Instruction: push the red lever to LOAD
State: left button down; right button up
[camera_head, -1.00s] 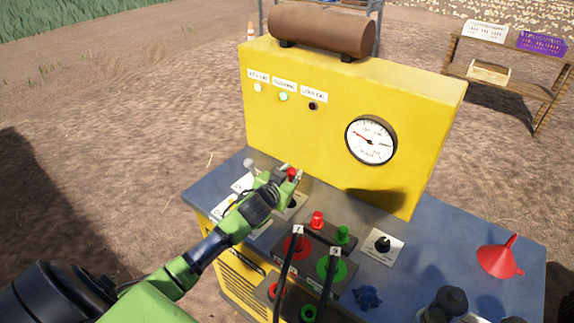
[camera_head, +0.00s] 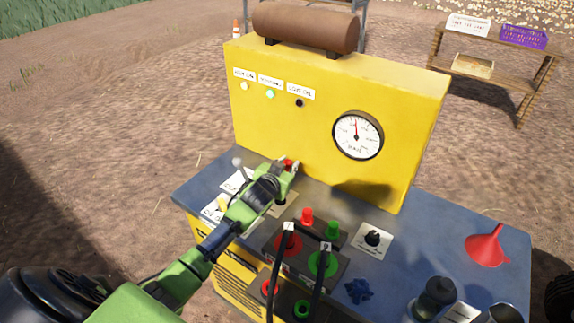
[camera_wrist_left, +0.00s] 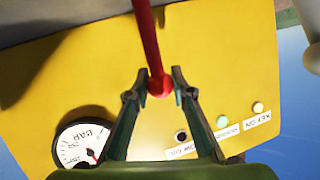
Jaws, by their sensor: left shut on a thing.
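The red lever shows as a red knob (camera_head: 288,163) above the blue-grey console top, in front of the yellow panel. My left gripper (camera_head: 287,168) is around this knob, its fingers shut on it. In the left wrist view the lever's red rod (camera_wrist_left: 147,40) ends in a round knob (camera_wrist_left: 159,85) between the fingertips (camera_wrist_left: 160,88). The lever's base plate (camera_head: 284,207) is partly hidden behind my gripper, and no LOAD marking can be read. My right gripper is not in view.
The yellow panel (camera_head: 310,130) stands behind the lever, with a gauge (camera_head: 358,135) and several small lamps. Left of my gripper is a grey-knobbed lever (camera_head: 238,162). Cables, red and green caps (camera_head: 307,215), a black knob (camera_head: 373,238) and a red funnel (camera_head: 486,246) lie to the right.

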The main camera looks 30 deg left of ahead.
pick_arm(q)
jog(key=shift+w+r, duration=0.1)
jog(key=shift+r, duration=0.05)
jog(key=c, duration=1.8)
grip_release()
jog(key=shift+o, duration=0.2)
jog(key=v, duration=1.2)
